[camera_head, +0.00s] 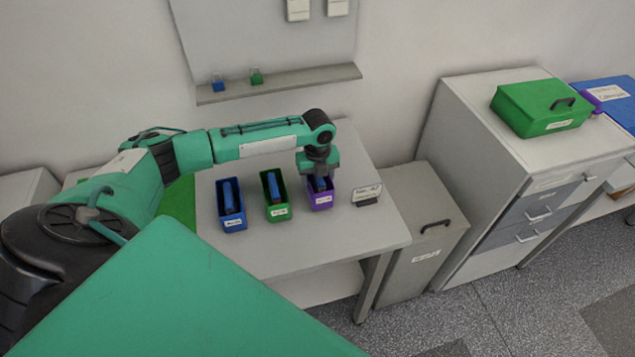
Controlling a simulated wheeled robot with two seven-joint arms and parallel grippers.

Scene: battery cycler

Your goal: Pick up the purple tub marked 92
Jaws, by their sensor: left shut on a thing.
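The purple tub (320,201) stands on the white table (285,252), rightmost in a row of three tubs. It has a white label on its front, too small to read. A blue item (321,184) shows inside it. My left gripper (318,175) reaches straight down over the tub from above and is shut on it. The gripper hides the tub's back part and the exact contact. The tub appears upright and at table height. My right gripper is not in view.
A blue tub (232,222) and a green tub (278,212) stand to the left, each with a blue item inside. A small sign (367,196) stands close on the right. A wall shelf (285,83) is behind. A grey bin (424,255) adjoins the table's right side.

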